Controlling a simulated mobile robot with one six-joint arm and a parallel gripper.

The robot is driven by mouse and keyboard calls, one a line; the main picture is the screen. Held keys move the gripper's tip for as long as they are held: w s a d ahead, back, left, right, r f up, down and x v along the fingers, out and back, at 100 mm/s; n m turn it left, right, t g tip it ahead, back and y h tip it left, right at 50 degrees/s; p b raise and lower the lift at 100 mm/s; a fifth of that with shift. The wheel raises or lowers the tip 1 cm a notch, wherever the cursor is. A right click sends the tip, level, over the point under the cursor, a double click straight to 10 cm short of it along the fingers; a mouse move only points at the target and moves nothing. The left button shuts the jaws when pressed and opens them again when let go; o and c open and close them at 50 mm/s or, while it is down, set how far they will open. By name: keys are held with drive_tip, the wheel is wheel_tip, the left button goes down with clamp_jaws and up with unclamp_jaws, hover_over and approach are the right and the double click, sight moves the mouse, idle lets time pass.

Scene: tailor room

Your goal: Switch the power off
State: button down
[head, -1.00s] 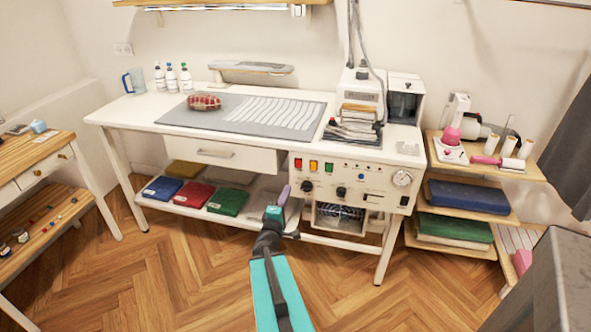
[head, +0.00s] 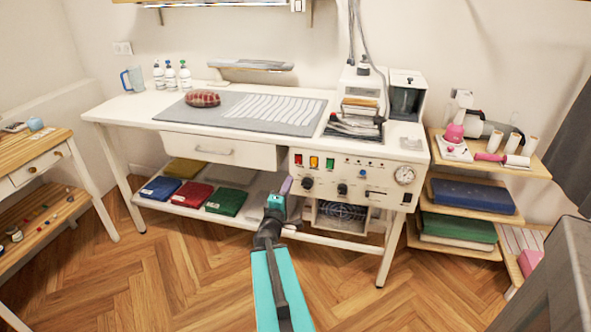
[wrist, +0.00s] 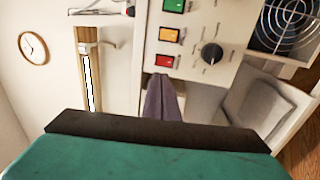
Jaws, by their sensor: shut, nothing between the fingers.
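The control panel (head: 352,178) on the front of the white ironing table has red (head: 298,160), yellow (head: 314,162) and green (head: 330,164) switches in a row, with dark knobs below. The wrist view shows the red switch (wrist: 164,60), the yellow switch (wrist: 168,34) and the green switch (wrist: 173,5). The labels are too small to read. My gripper (head: 286,185) is shut and empty, its purple fingers just below the panel's left end. In the wrist view my gripper (wrist: 161,80) points at the red switch from close by; I cannot tell whether they touch.
A dark knob (wrist: 211,54) is near the switches. A fan (head: 341,212) sits under the panel. Folded cloths (head: 226,201) lie on the lower shelf, left of my gripper. A shelf unit (head: 462,248) stands right of the table. The wooden floor in front is clear.

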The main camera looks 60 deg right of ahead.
sight(298, 158)
drive_tip(key=b+x, duration=0.2)
drive_tip(key=shift+w+d+f+b, duration=0.1)
drive_tip(key=shift+d+f+b, duration=0.05)
drive_tip(key=shift+d+b, duration=0.2)
drive_tip(key=d+b, duration=0.1)
drive_tip(key=b, duration=0.5)
drive_tip(key=shift+w+d, duration=0.15)
drive_tip(key=shift+d, duration=0.05)
drive_tip(key=b, duration=0.6)
drive_tip(key=shift+w+d, duration=0.15)
drive_tip(key=shift+d, duration=0.15)
drive_tip(key=shift+r+x, duration=0.15)
drive_tip(key=shift+x, duration=1.5)
drive_tip(key=shift+r+x, duration=0.15)
drive_tip(key=shift+x, duration=1.5)
